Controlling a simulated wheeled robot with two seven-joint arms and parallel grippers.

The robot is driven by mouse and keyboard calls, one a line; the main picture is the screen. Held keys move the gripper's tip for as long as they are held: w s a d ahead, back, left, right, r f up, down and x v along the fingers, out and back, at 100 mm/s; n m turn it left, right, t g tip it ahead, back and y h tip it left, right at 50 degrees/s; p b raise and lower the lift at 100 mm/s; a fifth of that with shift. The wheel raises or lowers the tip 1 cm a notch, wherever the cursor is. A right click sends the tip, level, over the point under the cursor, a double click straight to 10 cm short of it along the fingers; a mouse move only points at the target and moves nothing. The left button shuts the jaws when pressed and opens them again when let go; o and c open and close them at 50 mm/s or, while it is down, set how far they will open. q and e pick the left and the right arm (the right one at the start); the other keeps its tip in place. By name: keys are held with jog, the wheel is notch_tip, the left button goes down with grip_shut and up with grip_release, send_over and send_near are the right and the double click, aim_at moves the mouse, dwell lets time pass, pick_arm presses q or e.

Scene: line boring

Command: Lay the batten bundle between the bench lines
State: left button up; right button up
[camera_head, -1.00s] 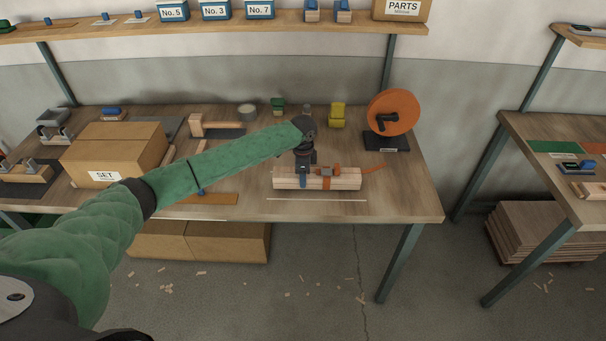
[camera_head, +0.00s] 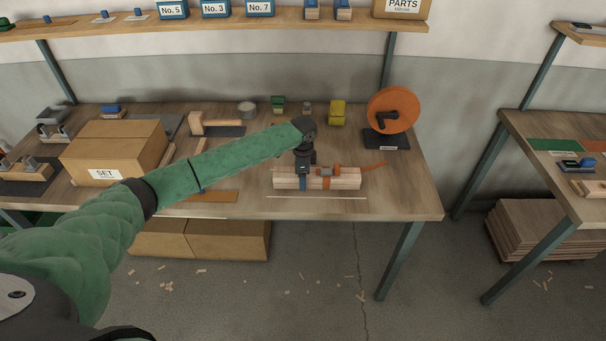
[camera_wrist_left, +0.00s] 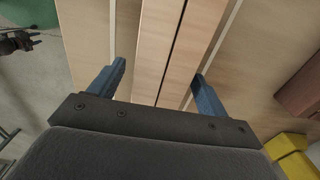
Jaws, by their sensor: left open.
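The batten bundle (camera_head: 345,179) is a pale wooden block of battens lying lengthwise near the bench's front edge, with an orange band (camera_head: 326,172) around it. My left gripper (camera_head: 303,181) is over its left half. In the left wrist view my open left fingers (camera_wrist_left: 160,85) stand on either side of the bundle (camera_wrist_left: 160,40), with a gap at the left finger. A thin pale bench line (camera_head: 317,198) runs in front of the bundle. The wrist view shows one line (camera_wrist_left: 112,35) apart from the bundle on the left and another (camera_wrist_left: 228,25) close along its right side.
An orange reel (camera_head: 393,109) on a black base stands behind right. Yellow (camera_head: 337,114) and green blocks stand behind. A SET carton (camera_head: 114,153) is at left. A dark gripper-like part, seemingly my right gripper (camera_wrist_left: 15,42), shows over the floor. The bench's front right is clear.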

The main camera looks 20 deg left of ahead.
pick_arm(q)
jog(key=shift+r+b, duration=0.4)
jog(key=shift+r, duration=0.3)
notch_tip(320, 180, up, 5)
jog(key=shift+f+b, duration=0.1)
jog(key=shift+b, duration=0.95)
jog(key=shift+r, duration=0.85)
pick_arm(e)
jog(key=w+a+r, duration=0.1)
jog(key=w, duration=0.5)
jog(key=shift+w+t, duration=0.2)
jog(key=shift+t, duration=0.1)
jog(key=shift+r, duration=0.1)
